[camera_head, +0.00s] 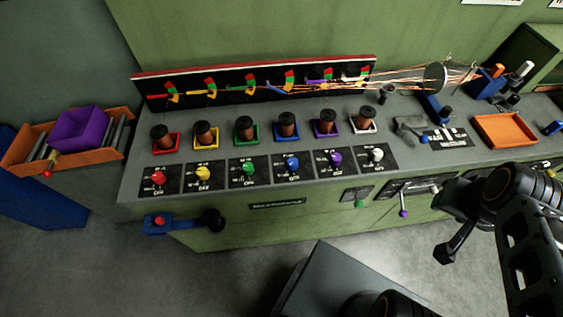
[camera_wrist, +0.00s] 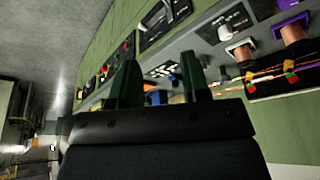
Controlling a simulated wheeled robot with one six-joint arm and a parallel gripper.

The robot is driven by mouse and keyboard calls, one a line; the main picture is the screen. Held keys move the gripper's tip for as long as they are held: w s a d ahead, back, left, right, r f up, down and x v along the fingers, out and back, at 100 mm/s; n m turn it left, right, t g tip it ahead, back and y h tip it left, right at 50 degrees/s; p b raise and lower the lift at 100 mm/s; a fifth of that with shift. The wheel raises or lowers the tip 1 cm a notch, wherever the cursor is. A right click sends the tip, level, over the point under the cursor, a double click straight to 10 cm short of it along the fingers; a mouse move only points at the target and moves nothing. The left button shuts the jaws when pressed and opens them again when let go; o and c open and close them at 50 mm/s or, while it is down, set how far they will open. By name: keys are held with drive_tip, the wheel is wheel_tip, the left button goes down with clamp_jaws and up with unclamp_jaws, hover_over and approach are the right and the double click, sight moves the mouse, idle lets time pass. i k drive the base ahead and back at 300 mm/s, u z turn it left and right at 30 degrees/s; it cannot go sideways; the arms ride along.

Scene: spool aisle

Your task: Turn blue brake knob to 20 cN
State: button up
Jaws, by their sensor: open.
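The blue brake knob (camera_head: 292,164) sits on a black dial plate on the grey bench top, fourth from the left in the row of knobs. Its scale and pointer are too small to read. A copper spool on a blue base (camera_head: 288,128) stands just behind it. My gripper (camera_head: 442,254) is at the right, in front of the bench and well apart from the blue knob. In the wrist view my gripper (camera_wrist: 160,85) shows two dark green fingers spread apart with nothing held between them. I cannot make out the blue knob in the wrist view.
Red, yellow and green knobs lie left of the blue one; purple (camera_head: 335,159) and white (camera_head: 376,155) knobs lie right. Upright spools stand behind them. A blue bracket with a red button (camera_head: 159,221) juts from the bench front. An orange tray (camera_head: 505,131) lies right.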

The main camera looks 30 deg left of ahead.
sight(292, 163)
drive_tip(key=u, duration=0.75)
drive_tip(key=k, duration=0.6)
drive_tip(key=u, duration=1)
drive_tip(key=i, duration=0.45)
drive_tip(key=z, duration=0.1)
